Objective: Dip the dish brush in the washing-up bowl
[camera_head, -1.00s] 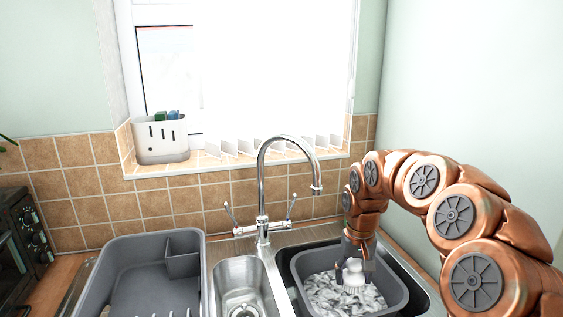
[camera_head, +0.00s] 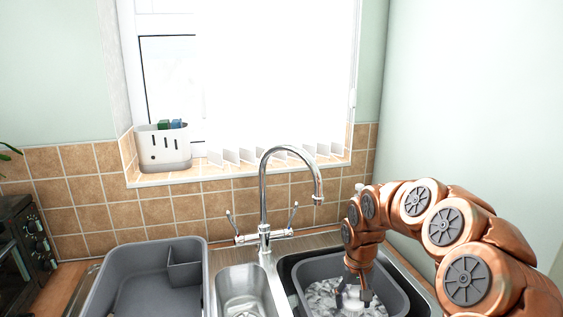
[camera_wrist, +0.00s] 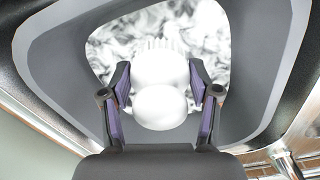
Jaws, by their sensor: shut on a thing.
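The washing-up bowl (camera_head: 306,272) is a grey tub in the right-hand sink, with white and grey mottled water or suds inside. Its grey wall also shows in the wrist view (camera_wrist: 62,62). My gripper (camera_head: 355,291) is down inside the bowl's opening, shut on the white dish brush (camera_wrist: 160,75). In the wrist view my two fingers (camera_wrist: 160,100) are on either side of the brush's rounded white body, and bristles show at its far edge against the suds. I cannot tell how deep the bristles sit.
A grey dish rack (camera_head: 130,265) stands at the left. A white caddy (camera_head: 163,148) stands on the tiled sill. A plain wall is close on the right.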

